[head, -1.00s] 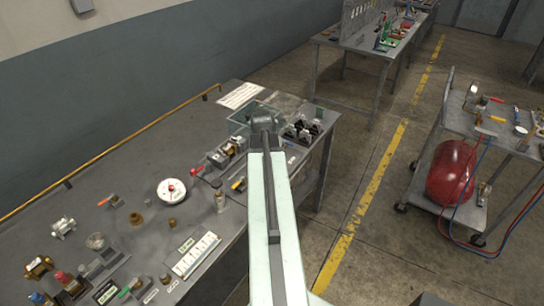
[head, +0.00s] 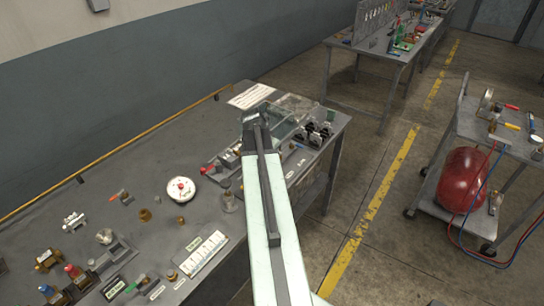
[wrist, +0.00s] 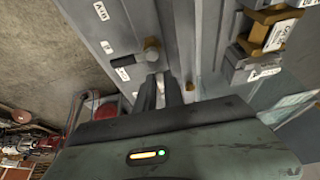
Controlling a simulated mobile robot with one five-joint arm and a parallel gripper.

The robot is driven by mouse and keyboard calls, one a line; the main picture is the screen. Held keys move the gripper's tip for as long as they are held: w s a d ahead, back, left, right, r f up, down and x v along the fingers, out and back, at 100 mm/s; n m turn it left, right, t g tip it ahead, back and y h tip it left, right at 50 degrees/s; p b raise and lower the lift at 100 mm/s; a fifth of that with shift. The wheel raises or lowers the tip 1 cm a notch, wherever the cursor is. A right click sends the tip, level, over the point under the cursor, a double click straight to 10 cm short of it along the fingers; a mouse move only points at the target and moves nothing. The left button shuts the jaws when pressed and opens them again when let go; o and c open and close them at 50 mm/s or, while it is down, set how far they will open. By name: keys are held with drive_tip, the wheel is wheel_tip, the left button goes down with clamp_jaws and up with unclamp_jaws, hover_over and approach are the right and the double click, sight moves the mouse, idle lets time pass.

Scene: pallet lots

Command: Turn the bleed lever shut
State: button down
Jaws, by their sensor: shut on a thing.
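In the wrist view my gripper (wrist: 162,92) is shut, its two dark fingers just below a brass hub (wrist: 151,50) on a grey panel. The thing between the fingers is mostly hidden; by its place beside the hub I take it to be the bleed lever. White labels (wrist: 101,11) are on the panel near it. In the head view my arm reaches over the far end of the bench (head: 130,150), and its end covers the fingers and whatever they hold.
A red-handled valve (head: 209,169) and a white round gauge (head: 181,189) are left of my arm. Several fittings stand on the near bench. A clear box (head: 284,125) and dark clips (head: 315,134) are by the far end. A cart with a red tank (head: 464,180) stands right.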

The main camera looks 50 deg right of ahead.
drive_tip(key=c, duration=1.5)
unclamp_jaws()
drive_tip(key=shift+o, duration=0.2)
drive_tip(key=p+v, duration=0.7)
drive_tip(key=v, duration=0.1)
drive_tip(key=shift+d, duration=0.1)
drive_tip(key=shift+f, duration=0.1)
